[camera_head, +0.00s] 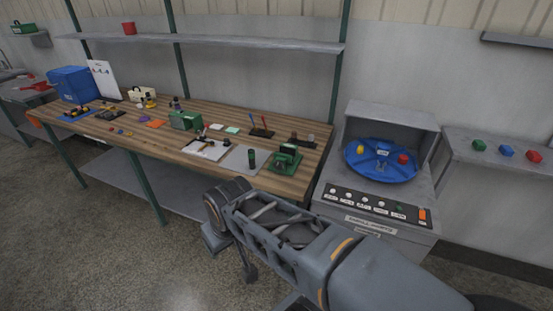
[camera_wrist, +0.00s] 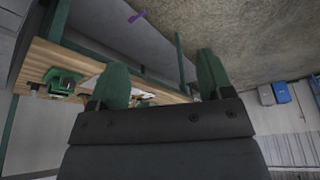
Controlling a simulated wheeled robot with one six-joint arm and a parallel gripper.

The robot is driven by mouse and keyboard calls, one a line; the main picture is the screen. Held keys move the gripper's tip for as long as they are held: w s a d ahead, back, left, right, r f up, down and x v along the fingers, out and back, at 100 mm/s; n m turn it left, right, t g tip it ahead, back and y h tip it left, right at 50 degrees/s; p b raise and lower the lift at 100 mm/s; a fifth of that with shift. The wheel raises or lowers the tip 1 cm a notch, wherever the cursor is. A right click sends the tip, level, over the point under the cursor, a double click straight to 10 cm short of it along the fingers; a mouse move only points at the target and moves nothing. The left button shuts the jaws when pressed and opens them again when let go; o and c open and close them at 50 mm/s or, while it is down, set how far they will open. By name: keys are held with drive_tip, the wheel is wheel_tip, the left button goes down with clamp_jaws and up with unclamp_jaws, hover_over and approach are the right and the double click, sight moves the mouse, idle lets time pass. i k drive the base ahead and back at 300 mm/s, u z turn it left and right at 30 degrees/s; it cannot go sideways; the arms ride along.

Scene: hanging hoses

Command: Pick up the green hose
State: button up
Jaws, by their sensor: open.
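I cannot make out a green hose in either view. My gripper (camera_wrist: 163,78) shows in the wrist view, with its two green fingers spread apart and nothing between them. Past the fingers are the edge of the wooden bench, a grey lower shelf and the floor. In the head view my arm reaches from the lower right toward the bench's front right corner. I cannot clearly see the fingers there. A green device (camera_head: 285,159) stands at the bench's right end; a similar green one shows at the left of the wrist view (camera_wrist: 63,81).
The wooden bench (camera_head: 228,109) holds several small tools, a green box (camera_head: 184,120) and a blue bin (camera_head: 73,84). A grey console (camera_head: 375,205) with a blue round tray (camera_head: 366,172) stands at right. A small purple item (camera_wrist: 137,16) shows in the wrist view. Floor at lower left is clear.

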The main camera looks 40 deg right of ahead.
sight(251, 154)
drive_tip(key=u, duration=0.5)
drive_tip(key=i, duration=2.6)
drive_tip(key=z, duration=3.4)
